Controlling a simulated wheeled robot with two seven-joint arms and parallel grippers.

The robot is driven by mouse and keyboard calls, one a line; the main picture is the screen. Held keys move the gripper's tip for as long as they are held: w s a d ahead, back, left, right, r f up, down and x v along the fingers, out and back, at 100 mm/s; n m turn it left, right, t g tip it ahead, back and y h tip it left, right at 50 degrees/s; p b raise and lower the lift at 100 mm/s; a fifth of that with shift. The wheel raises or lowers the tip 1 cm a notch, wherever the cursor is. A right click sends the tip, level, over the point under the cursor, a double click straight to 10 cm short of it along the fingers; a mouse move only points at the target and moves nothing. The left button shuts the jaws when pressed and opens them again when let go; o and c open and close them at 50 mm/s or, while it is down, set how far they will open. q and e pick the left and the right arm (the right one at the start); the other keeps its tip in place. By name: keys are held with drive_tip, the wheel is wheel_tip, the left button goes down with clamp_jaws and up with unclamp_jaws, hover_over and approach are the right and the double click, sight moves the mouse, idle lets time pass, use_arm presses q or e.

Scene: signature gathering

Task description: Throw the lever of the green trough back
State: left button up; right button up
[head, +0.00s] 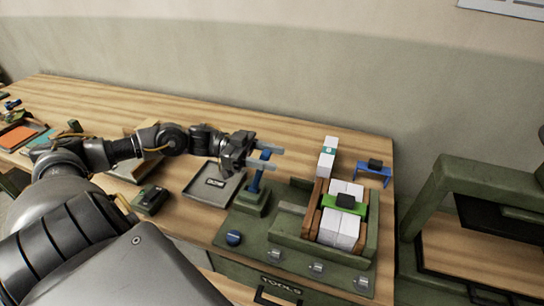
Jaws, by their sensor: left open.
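The green trough (372,243) stands on a green base at the right of the bench, with wooden inner sides and white paper blocks inside. A bright green piece (345,203) with a black block lies across the paper. The blue lever (256,180) rises from a green block on the trough's left side and stands nearly upright. My left gripper (274,157) is open at the lever's top, which shows between its two pale fingers. I cannot tell whether they touch it. My right gripper is not in view.
Behind the trough are a white block stack (328,154) and a blue stand (373,171). A grey tray (209,192) lies left of the lever, and a dark box (150,200) further left. A green frame (446,190) stands at right.

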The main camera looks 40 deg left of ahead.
use_arm(q)
drive_tip(key=shift+w+d, duration=0.15)
drive_tip(key=shift+d, duration=0.25)
clamp_jaws()
